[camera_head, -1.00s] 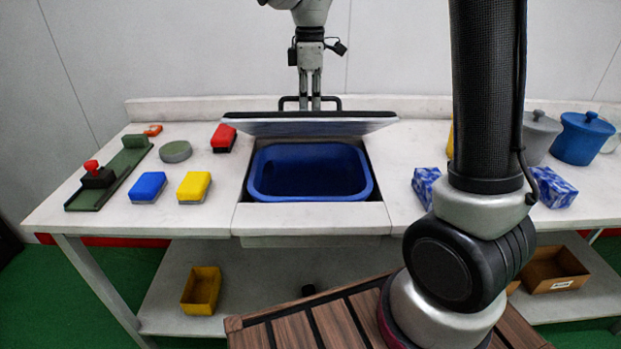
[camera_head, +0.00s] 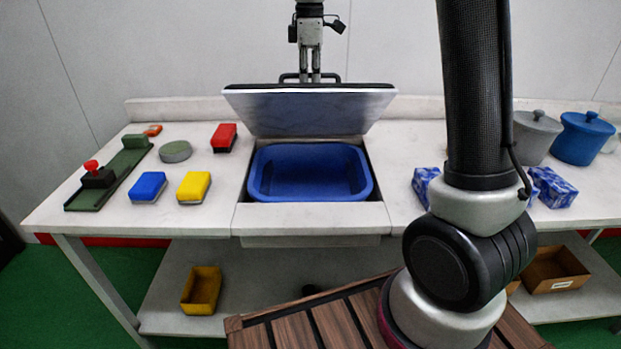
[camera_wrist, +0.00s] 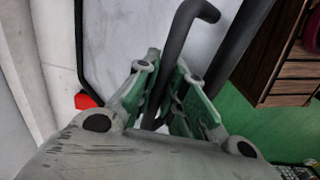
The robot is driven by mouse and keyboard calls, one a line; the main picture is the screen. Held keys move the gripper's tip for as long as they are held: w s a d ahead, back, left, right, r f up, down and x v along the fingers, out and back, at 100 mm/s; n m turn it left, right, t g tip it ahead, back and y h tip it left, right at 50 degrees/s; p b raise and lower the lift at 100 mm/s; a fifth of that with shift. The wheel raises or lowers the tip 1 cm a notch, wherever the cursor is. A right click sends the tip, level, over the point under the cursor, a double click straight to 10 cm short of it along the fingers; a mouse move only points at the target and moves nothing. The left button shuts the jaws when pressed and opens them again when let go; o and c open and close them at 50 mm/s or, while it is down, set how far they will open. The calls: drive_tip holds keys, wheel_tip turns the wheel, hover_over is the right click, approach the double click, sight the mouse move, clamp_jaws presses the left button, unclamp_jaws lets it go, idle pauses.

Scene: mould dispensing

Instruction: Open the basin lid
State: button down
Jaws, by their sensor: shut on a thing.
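The basin lid (camera_head: 310,112) stands tilted up behind the blue basin (camera_head: 310,173), which is sunk in the table and uncovered. The lid's dark handle (camera_head: 288,77) is at its upper edge. My gripper (camera_head: 310,78) is at that handle, above and behind the lid, and is shut on it. In the wrist view my gripper (camera_wrist: 172,108) has its fingers on either side of the dark handle bar (camera_wrist: 178,45), with the pale lid (camera_wrist: 115,35) beyond. The fingertips' exact contact is partly hidden.
Left of the basin lie a red block (camera_head: 224,137), a yellow block (camera_head: 194,187), a blue block (camera_head: 148,187) and a green rail (camera_head: 108,178). Right are patterned blue boxes (camera_head: 556,188), a grey pot (camera_head: 535,138) and a blue pot (camera_head: 582,138). The table in front of the basin is clear.

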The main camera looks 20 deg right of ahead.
drive_tip(key=shift+w+d+r, duration=0.3)
drive_tip(key=shift+w+r, duration=0.35)
drive_tip(key=shift+w, duration=0.2)
drive_tip(key=shift+w+d+r, duration=0.25)
drive_tip(key=shift+w+r, duration=0.35)
drive_tip(key=shift+w, duration=0.2)
drive_tip(key=shift+w+d+r, duration=0.2)
drive_tip(key=shift+w+r, duration=0.15)
drive_tip(key=shift+w, duration=0.25)
drive_tip(key=shift+w+d+r, duration=0.15)
drive_tip(key=shift+w+r, duration=0.15)
drive_tip(key=shift+w, duration=0.3)
drive_tip(key=shift+w+d+r, duration=0.2)
drive_tip(key=shift+w+r, duration=0.15)
drive_tip(key=shift+w, duration=0.25)
drive_tip(key=shift+w+d+r, duration=0.2)
drive_tip(key=shift+w+r, duration=0.05)
drive_tip(key=shift+w, duration=0.4)
drive_tip(key=shift+w+d+r, duration=0.2)
drive_tip(key=shift+w+r, duration=0.1)
drive_tip(key=shift+w, duration=0.3)
drive_tip(key=shift+w+d+r, duration=0.2)
drive_tip(key=shift+w+r, duration=0.05)
drive_tip(key=shift+w, duration=0.4)
